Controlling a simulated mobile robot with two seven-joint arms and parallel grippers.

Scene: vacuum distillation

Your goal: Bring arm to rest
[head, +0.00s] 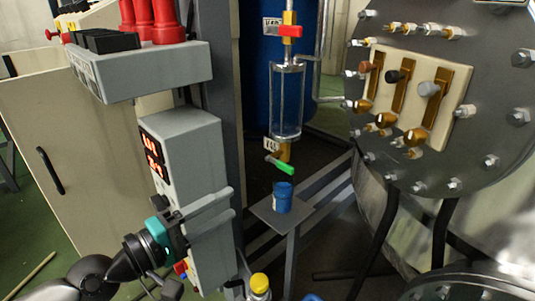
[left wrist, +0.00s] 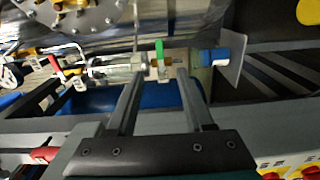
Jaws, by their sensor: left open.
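My left arm comes in from the lower left of the head view. Its gripper (head: 232,201) is open and empty, in front of the grey control box (head: 190,140) with red digits. The fingers point right, toward the glass cylinder and the blue container, with a gap between. In the left wrist view the two fingers of the gripper (left wrist: 158,82) stand apart with nothing held. Beyond them are the green-handled valve (left wrist: 160,52) and the blue container (left wrist: 216,57). I do not see my right gripper.
The blue container (head: 282,197) stands on a small grey shelf (head: 262,212) below the green valve handle (head: 279,163) and glass cylinder (head: 287,100). A large metal vessel (head: 400,160) fills the right. A yellow-capped bottle (head: 260,284) is at the bottom. A cabinet (head: 65,140) stands left.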

